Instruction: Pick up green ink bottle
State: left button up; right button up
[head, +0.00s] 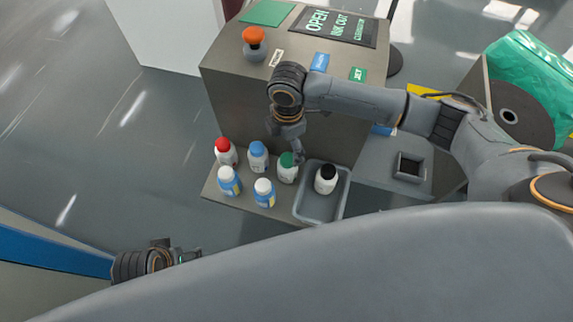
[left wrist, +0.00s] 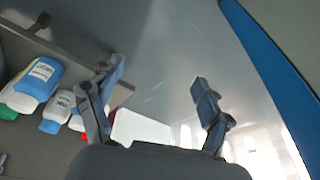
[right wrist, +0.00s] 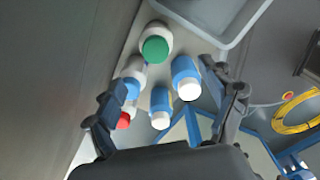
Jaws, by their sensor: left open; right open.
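The green ink bottle (head: 287,174), white with a green cap, stands upright on the low shelf beside the grey tray. In the right wrist view its green cap (right wrist: 155,48) shows beyond my fingertips, a little left of the middle. My right gripper (head: 297,152) is open and empty, just above and behind the bottle; I cannot tell if a finger touches it. Its two fingers also show spread in the right wrist view (right wrist: 160,88). My left gripper (head: 196,256) is open and empty, away to the lower left of the shelf.
A red-capped bottle (head: 226,153), a blue-capped bottle (head: 258,158) and two blue-labelled white-capped bottles (head: 230,183) (head: 265,195) stand close left of the green one. A black-capped bottle (head: 326,181) sits in the grey tray (head: 341,205). The machine (head: 235,100) rises behind the shelf.

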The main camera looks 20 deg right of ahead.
aim_at(288, 158)
notch_tip(288, 158, down, 4)
jog(key=shift+w+f+b, duration=0.1)
jog(key=shift+f+b, duration=0.05)
jog(key=shift+b, duration=0.3)
jog(key=shift+f, duration=0.3)
jog(key=shift+f+b, duration=0.3)
jog(key=shift+f, duration=0.15)
jog(key=f, duration=0.1)
jog(key=f+b, duration=0.1)
jog(key=f, duration=0.2)
jog(key=shift+w+d+f+b, duration=0.1)
jog(key=shift+w+f+b, duration=0.05)
jog(key=shift+w+b, duration=0.15)
grip_shut()
pick_arm(q)
jog(key=v, duration=0.5)
jog(key=shift+a+r, duration=0.15)
